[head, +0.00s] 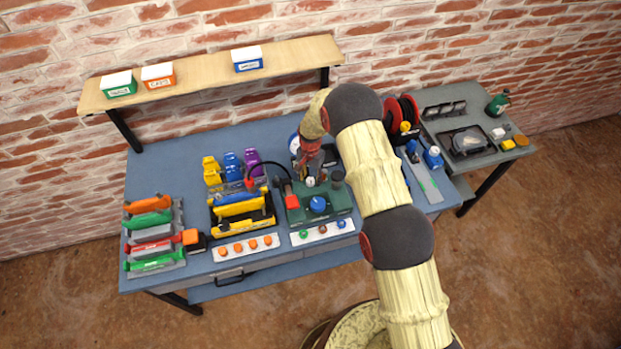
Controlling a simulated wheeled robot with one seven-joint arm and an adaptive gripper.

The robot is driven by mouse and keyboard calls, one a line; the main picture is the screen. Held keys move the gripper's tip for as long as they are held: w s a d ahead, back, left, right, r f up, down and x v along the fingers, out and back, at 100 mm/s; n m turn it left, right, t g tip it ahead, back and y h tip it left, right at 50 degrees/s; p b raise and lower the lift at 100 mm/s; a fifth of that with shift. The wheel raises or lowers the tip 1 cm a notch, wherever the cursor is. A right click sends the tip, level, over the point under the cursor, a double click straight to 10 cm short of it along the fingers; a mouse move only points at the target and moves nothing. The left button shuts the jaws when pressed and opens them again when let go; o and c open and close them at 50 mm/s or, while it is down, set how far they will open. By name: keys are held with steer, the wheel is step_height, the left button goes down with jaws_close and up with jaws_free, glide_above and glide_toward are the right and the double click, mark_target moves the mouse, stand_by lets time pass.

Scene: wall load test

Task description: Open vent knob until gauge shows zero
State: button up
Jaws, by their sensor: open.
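A green test unit (340,216) stands on the blue workbench, with a blue round knob (319,204) on top and a red part (292,202) at its left. I cannot tell for sure which part is the vent knob. My gripper (309,179) is open and points down over the back of the green unit, close to a small pale part there. Whether it touches that part cannot be told.
A yellow unit (243,222) with a black hose stands left of the green unit. White strips with orange (248,247) and coloured buttons lie in front. A rack of coloured tools (155,235) is at left, red reels (401,112) at right.

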steer(key=shift+f, duration=0.55)
steer(key=c, duration=0.3)
steer(key=c, duration=0.8)
steer(key=shift+c, duration=0.3)
